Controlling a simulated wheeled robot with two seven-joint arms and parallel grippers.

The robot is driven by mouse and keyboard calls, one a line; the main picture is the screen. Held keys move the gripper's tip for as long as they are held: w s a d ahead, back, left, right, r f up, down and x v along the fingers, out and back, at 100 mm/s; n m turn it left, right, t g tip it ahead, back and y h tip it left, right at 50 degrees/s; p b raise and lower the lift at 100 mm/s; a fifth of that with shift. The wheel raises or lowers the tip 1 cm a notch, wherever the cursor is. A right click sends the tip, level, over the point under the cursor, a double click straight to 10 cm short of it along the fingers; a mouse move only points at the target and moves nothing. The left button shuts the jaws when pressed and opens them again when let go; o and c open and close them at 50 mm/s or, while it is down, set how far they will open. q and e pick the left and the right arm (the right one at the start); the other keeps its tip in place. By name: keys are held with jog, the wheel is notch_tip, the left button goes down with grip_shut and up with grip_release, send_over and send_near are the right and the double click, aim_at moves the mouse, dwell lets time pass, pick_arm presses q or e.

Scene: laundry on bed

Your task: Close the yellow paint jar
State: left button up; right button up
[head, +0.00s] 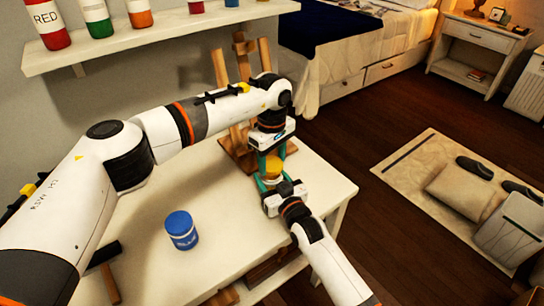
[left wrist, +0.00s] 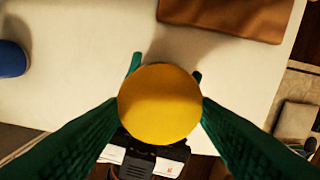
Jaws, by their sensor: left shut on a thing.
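The yellow paint jar (head: 273,168) is upright near the right edge of the white table, between my two grippers. My left gripper (head: 271,162) points down from above, its green fingers on either side of the round yellow lid (left wrist: 160,104), and is shut on it. My right gripper (head: 270,181) comes in from the front, low, with its fingers around the jar's body; its fingertips show past the lid in the left wrist view (left wrist: 166,70). The lid hides most of the jar from above. I cannot tell whether the lid is fully seated.
A blue paint jar (head: 181,231) stands on the white table (head: 215,265), left of my right arm. A wooden easel (head: 240,153) stands at the back. A shelf (head: 150,40) with red, green and orange jars hangs behind. The table's middle is clear.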

aim_at(270, 164)
pick_arm(q)
jog(key=shift+f, duration=0.1)
jog(key=shift+f, duration=0.8)
jog(key=shift+f, duration=0.55)
jog(key=m, duration=0.3)
jog(key=shift+m, duration=0.3)
jog(key=m, duration=0.4)
jog(key=shift+a, duration=0.15)
jog(key=m, duration=0.9)
jog(key=shift+a, duration=0.1)
